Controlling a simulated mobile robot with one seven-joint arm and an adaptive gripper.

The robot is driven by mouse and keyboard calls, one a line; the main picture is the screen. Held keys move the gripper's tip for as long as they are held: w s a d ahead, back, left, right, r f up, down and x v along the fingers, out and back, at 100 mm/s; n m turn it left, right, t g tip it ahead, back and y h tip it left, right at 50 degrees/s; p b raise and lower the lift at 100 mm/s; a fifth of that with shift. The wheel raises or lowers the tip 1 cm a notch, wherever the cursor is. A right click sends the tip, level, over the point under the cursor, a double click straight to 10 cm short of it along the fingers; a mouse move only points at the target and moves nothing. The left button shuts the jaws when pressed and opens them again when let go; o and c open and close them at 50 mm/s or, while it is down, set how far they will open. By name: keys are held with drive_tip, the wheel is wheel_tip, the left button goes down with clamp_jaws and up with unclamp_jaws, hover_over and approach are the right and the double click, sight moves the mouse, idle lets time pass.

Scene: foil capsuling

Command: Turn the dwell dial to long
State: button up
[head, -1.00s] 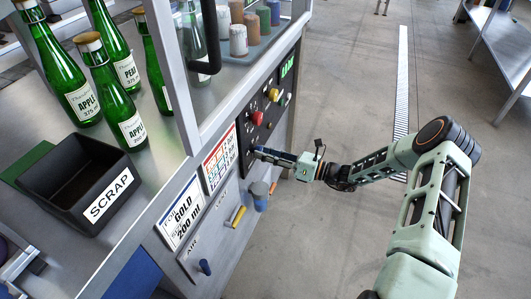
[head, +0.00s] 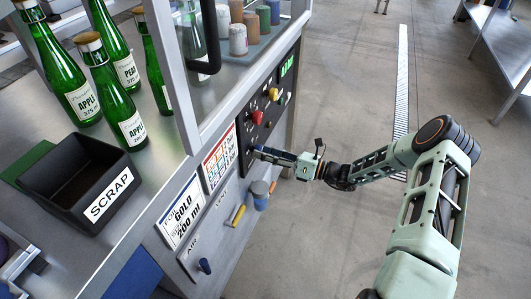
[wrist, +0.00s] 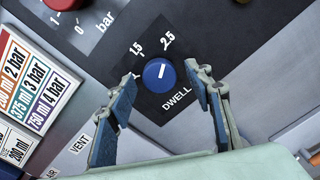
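The dwell dial (wrist: 160,75) is a round blue knob with a white line, on a dark panel plate marked 1.5, 2.5 and DWELL. Its line points up and slightly right in the wrist view, roughly toward 2.5. My gripper (wrist: 161,87) is open, with one blue-padded finger on each side of the dial. Gaps show between the fingertips and the knob, so it is not gripped. In the head view my gripper (head: 258,153) is at the panel's lower part and hides the dial.
A red knob (head: 257,118) and a yellow knob (head: 273,94) sit higher on the panel. A coloured bar chart (wrist: 38,77) is left of the dial. A yellow handle (head: 237,215) and a grey-blue cylinder (head: 259,190) stick out below.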

drive_tip(key=shift+d, duration=0.1)
drive_tip(key=v, duration=1.1)
drive_tip(key=shift+s+d, duration=0.15)
drive_tip(key=shift+d, duration=0.25)
